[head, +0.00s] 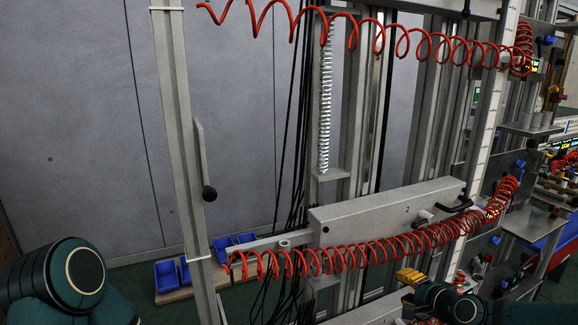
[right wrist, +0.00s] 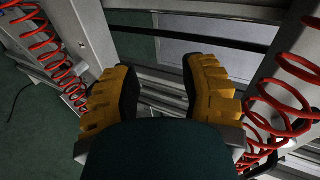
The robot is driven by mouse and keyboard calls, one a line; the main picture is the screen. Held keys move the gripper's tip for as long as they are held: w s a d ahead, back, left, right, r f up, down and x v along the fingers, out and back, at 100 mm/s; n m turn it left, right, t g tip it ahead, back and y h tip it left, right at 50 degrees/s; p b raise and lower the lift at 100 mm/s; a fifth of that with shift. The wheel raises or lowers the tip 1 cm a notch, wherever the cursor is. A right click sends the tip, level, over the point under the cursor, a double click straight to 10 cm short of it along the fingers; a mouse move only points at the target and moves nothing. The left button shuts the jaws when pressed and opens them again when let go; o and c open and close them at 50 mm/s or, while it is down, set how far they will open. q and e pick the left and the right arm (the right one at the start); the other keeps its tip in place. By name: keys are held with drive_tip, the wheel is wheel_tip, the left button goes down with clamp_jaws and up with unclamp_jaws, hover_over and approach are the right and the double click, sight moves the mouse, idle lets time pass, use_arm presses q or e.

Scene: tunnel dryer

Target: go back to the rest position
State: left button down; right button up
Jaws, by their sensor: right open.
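My right gripper (head: 408,288) shows at the lower right of the head view, with yellow fingers, in front of the machine frame and just below the lower red coiled hose. In the right wrist view its two yellow fingers (right wrist: 160,92) stand apart with nothing between them. Grey metal rails show beyond the fingers. My left arm shows as a dark green joint at the lower left of the head view, but its gripper is not in the picture.
A lower red coiled hose (head: 357,254) runs along a grey beam (head: 385,215) with a black handle. Another red hose (head: 425,42) hangs above. A grey post (head: 178,130) stands at left. Blue bins (head: 167,277) sit low behind it. Coils also flank my right gripper in the wrist view (right wrist: 285,118).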

drive_tip(key=s+a+f+n+g+y+b, duration=0.15)
drive_tip(key=s+a+f+n+g, duration=0.25)
drive_tip(key=s+a+f, duration=0.5)
drive_tip(key=s+a+f+n+g+b, duration=0.25)
drive_tip(key=s+a+f, duration=0.35)
drive_tip(key=a+f, duration=0.55)
drive_tip(key=s+f+n+g+h, duration=0.2)
drive_tip(key=s+f+n+g, duration=0.1)
drive_tip(key=s+f, duration=0.4)
drive_tip(key=shift+s+d+f+n+g, duration=0.35)
drive_tip(key=shift+s+n, duration=0.5)
drive_tip(key=shift+s, duration=0.3)
